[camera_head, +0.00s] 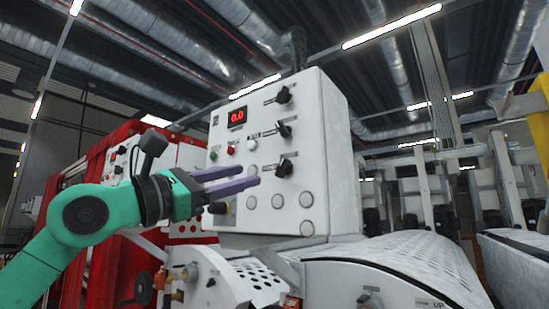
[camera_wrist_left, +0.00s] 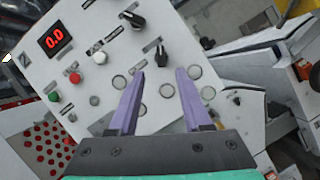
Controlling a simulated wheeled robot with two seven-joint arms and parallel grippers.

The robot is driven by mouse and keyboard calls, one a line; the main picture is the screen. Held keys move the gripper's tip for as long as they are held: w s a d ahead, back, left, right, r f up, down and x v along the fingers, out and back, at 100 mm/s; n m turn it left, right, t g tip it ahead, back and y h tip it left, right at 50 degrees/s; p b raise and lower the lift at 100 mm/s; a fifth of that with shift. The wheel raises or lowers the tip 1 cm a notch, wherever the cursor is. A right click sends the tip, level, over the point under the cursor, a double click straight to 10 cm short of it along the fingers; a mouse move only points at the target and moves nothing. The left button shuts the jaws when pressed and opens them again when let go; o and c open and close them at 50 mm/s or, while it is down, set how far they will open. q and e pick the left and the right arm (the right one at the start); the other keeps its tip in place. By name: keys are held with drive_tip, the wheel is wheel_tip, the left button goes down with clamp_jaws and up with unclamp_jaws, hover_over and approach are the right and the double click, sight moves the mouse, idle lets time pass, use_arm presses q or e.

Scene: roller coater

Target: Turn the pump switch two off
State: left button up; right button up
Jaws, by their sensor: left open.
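A white control panel (camera_head: 232,135) carries a column of three black rotary knobs: an upper one (camera_head: 283,95), a middle one (camera_head: 283,129) and a lower one (camera_head: 284,168). Their labels are too small to read, so I cannot tell which is pump switch two. My left gripper (camera_head: 257,175) is open, with its purple fingers pointing at the panel just left of the lower knob. In the left wrist view, the lower knob (camera_wrist_left: 161,57) shows beyond and between the fingertips (camera_wrist_left: 160,72), and nothing is held. The middle knob (camera_wrist_left: 132,20) lies farther up. My right gripper is not in view.
The panel also has a red display (camera_head: 237,116) reading 0.0, green (camera_head: 213,155), red (camera_head: 231,150) and white (camera_head: 251,145) buttons, and several round pale fittings (camera_head: 306,200). A perforated machine cover (camera_head: 415,250) lies below right. A red frame (camera_head: 98,165) stands behind my left arm.

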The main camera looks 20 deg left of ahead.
sight(279, 169)
use_arm(q)
drive_tip(key=p+x, duration=0.1)
drive_tip(key=x, duration=0.2)
drive_tip(key=p+x, duration=0.2)
drive_tip(key=x, duration=0.1)
drive_tip(key=p+x, duration=0.1)
drive_tip(key=x, duration=0.3)
drive_tip(key=shift+w+f, duration=0.1)
drive_tip(key=shift+f, duration=0.2)
drive_tip(key=shift+a, duration=0.1)
clamp_jaws()
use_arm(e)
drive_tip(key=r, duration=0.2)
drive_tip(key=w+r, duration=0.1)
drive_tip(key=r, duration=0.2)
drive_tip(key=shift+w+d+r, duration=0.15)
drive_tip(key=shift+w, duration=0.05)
